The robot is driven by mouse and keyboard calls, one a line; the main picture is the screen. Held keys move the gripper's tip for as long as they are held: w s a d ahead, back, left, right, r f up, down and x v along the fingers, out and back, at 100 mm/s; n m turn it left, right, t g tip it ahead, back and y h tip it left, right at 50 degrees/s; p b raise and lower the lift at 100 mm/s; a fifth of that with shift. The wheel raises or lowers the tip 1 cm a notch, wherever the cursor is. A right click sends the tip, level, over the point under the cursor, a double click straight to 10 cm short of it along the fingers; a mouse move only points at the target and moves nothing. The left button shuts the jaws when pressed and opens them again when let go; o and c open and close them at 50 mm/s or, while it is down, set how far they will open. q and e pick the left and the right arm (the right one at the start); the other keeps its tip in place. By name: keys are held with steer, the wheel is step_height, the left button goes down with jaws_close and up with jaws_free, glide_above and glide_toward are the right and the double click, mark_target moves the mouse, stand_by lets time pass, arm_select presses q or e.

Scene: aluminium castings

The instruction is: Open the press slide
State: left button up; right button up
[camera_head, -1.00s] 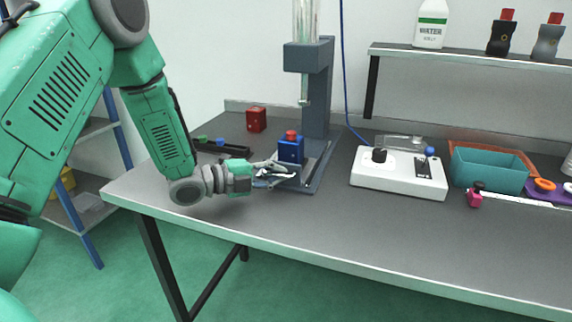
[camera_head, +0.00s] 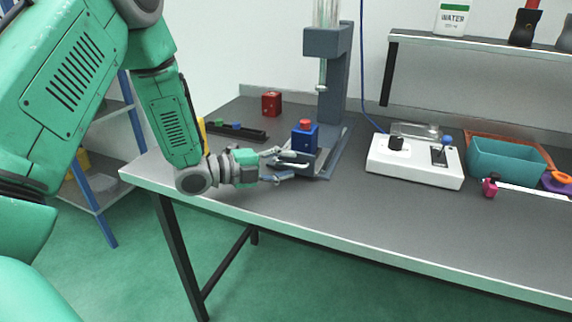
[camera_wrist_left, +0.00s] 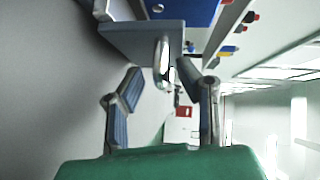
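The press (camera_head: 326,85) is a dark blue-grey column with a clear tube at its top, standing on the table. On its low base a grey slide plate (camera_head: 318,166) carries a blue block (camera_head: 304,138) with a red top. In the left wrist view the plate (camera_wrist_left: 145,40) has a metal handle (camera_wrist_left: 162,60) on its front face. My left gripper (camera_head: 294,168) is at the front left of the slide. Its fingers (camera_wrist_left: 160,85) are apart, with the handle in line between their tips; contact cannot be told. My right gripper is not in view.
A red block (camera_head: 271,104) and a black rack (camera_head: 236,131) stand behind my left arm. A white control box (camera_head: 415,168) and a teal bin (camera_head: 505,160) stand to the right. The table (camera_head: 350,220) is clear in front of the press.

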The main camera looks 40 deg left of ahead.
arm_select(q)
steer(key=shift+s+a+r, duration=0.1)
steer(key=shift+s+a, duration=0.05)
steer(key=shift+s, duration=0.2)
steer(key=v, duration=1.1)
steer(key=shift+a, duration=0.25)
steer(key=shift+d, duration=0.1)
steer(key=shift+d, duration=0.15)
